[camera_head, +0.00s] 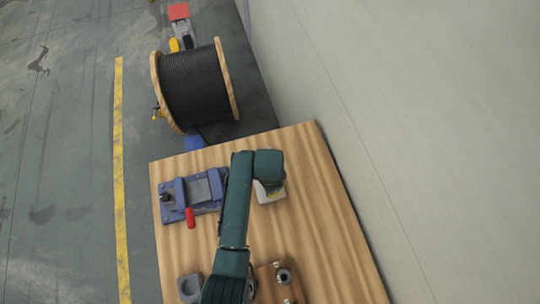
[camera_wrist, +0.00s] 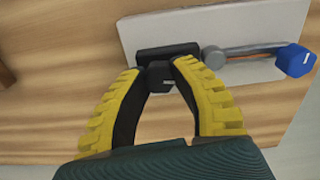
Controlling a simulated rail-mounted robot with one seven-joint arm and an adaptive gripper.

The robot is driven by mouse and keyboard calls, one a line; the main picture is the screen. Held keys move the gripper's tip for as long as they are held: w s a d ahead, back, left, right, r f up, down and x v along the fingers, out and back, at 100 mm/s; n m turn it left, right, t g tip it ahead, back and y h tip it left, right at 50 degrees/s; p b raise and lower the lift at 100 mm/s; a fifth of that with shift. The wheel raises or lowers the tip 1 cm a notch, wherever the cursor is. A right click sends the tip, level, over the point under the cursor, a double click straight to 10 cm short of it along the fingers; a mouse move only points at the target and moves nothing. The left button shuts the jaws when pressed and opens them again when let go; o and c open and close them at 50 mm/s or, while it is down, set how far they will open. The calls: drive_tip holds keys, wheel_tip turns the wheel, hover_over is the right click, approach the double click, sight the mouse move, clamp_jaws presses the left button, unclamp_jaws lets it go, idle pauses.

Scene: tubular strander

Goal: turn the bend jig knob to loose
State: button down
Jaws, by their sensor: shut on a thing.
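In the wrist view, a pale grey plate (camera_wrist: 260,45) lies on the wooden bench, with a black block (camera_wrist: 168,50) on its left part. A dark faceted knob (camera_wrist: 159,80) sits at the block's near side, and I take it as the bend jig knob. My gripper (camera_wrist: 158,72), with yellow ribbed fingers, is shut on this knob from both sides. A rod with a blue hexagonal end (camera_wrist: 294,60) lies across the plate to the right. In the head view, the plate (camera_head: 270,192) shows partly under my arm's end, and my gripper is hidden. No loose or tight marking is readable.
In the head view, a blue-grey clamp fixture (camera_head: 207,188) with a red handle (camera_head: 191,217) stands left on the bench (camera_head: 320,220). A grey block (camera_head: 190,287) and a wooden block with metal posts (camera_head: 268,284) are nearer. A cable reel (camera_head: 196,84) stands beyond; a wall rises right.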

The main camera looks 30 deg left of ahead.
drive_tip(key=n+p, duration=0.2)
drive_tip(key=n, duration=0.2)
drive_tip(key=shift+r+n+p, duration=0.15)
drive_tip(key=shift+n+p, duration=0.15)
drive_tip(key=shift+p, duration=0.1)
drive_tip(key=n+p, duration=0.2)
drive_tip(key=n, duration=0.3)
drive_tip(key=n+p, duration=0.1)
drive_tip(key=n, duration=0.4)
drive_tip(key=shift+n, duration=0.4)
drive_tip(key=n, duration=0.4)
drive_tip(key=shift+p, duration=0.35)
drive_tip(key=shift+f+n, duration=0.2)
drive_tip(key=shift+n, duration=0.1)
drive_tip(key=c, duration=0.8)
unclamp_jaws()
